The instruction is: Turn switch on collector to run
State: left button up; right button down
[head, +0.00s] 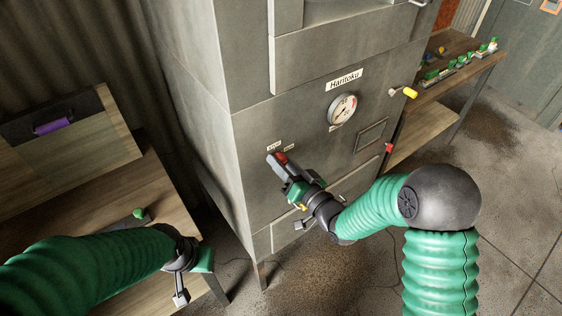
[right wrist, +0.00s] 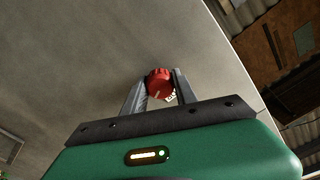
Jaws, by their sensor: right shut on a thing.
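The collector (head: 290,95) is a tall grey metal cabinet in the middle of the head view. Its switch is a red knob (right wrist: 159,83) on the front panel, between my right fingers in the right wrist view. In the head view a bit of the red knob (head: 282,158) shows at my right gripper (head: 277,163). My right gripper is shut on the knob, one finger on each side. Small labels sit by the knob; part of one shows in the wrist view, too small to read. My left gripper (head: 185,280) is at lower left, away from the collector; its fingers are not clear.
A round gauge (head: 342,108) is right of the knob, under the "Haritoku" label (head: 344,79). A yellow-handled valve (head: 409,92) sticks out at the collector's right edge. A wooden bench (head: 105,200) stands left; a shelf (head: 455,45) with small green parts stands right.

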jog(key=shift+s+f+m+p, duration=0.15)
jog(key=shift+m+p, duration=0.25)
jog(key=shift+m, duration=1.8)
jog(key=shift+f, duration=0.1)
jog(key=c, duration=1.2)
grip_release()
jog(key=shift+o, duration=1)
jog(key=shift+d, duration=0.15)
jog(key=p+v, duration=0.5)
jog(key=v, duration=1.1)
jog(key=shift+s+d, duration=0.25)
jog(key=shift+d, duration=0.05)
